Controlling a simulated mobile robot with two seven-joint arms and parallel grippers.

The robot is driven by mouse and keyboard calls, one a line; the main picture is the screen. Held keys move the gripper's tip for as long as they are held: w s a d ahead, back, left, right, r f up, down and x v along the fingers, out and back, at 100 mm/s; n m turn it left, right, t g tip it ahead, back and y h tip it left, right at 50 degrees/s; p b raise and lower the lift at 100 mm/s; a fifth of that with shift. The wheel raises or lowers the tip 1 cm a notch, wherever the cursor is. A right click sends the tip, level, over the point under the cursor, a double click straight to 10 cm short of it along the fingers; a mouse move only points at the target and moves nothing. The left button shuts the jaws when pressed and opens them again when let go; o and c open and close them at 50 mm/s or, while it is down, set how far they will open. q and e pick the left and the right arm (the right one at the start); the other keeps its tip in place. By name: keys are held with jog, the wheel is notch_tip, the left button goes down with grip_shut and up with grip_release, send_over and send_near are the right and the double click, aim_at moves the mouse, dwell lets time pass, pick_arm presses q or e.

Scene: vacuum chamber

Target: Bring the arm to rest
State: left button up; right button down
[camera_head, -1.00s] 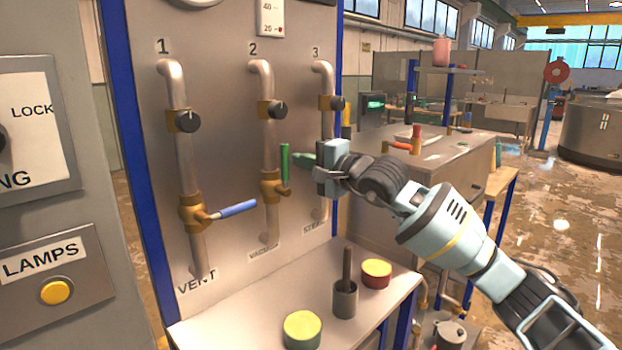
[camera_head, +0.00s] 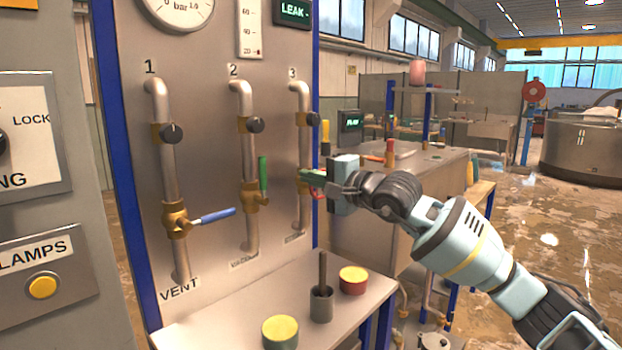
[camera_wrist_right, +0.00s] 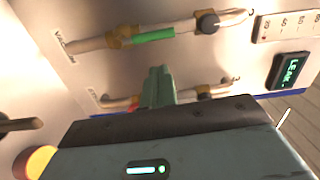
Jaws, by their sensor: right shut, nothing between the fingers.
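My right gripper (camera_head: 309,177) is shut and empty, in front of pipe 3 on the valve panel (camera_head: 208,60). It also shows in the wrist view (camera_wrist_right: 158,82), its fingers together. A red lever (camera_head: 317,193), partly hidden, is close beside the fingers; I cannot tell whether they touch. The green lever (camera_head: 263,174) on pipe 2 stands upright, left of the fingers and apart from them. The blue lever (camera_head: 217,215) on pipe 1 points sideways to the right. My left gripper is not in view.
Below the panel, a shelf (camera_head: 235,317) holds a green-yellow round container (camera_head: 280,332), a grey cup (camera_head: 321,307) with a rod and a red-yellow container (camera_head: 353,281). A lit display reads LEAK (camera_head: 292,11). A metal cabinet (camera_head: 425,170) stands behind my right arm.

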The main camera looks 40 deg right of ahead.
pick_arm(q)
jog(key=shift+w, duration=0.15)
pick_arm(e)
jog(key=s+a+f+m+y+p, duration=0.1)
jog(key=s+a+f+m+y, duration=0.15)
jog(key=a+f+m, duration=0.55)
jog(key=s+a+f+m+g+y+p, duration=0.15)
jog(key=s+a+f+m, duration=0.35)
jog(key=f, duration=0.5)
jog(key=s+a+f+m+y+p, duration=0.1)
jog(key=s+a+f+m+y, duration=0.1)
jog(key=a+f+m, duration=0.5)
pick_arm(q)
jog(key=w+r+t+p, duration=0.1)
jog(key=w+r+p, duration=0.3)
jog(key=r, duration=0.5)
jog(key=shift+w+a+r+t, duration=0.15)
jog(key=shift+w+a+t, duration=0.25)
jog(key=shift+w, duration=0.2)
pick_arm(e)
jog(key=s+a+f+m+g+h, duration=0.2)
jog(key=s+f+m+g+h, duration=0.1)
jog(key=s+f+m, duration=1)
jog(key=s+a+f+m+g+h, duration=0.3)
jog(key=s+f+m, duration=0.9)
jog(key=s+m, duration=0.8)
jog(key=shift+s+a+f+m+g+h, duration=0.15)
jog(key=shift+s+f+m+g+h, duration=0.2)
jog(key=shift+m+g, duration=0.35)
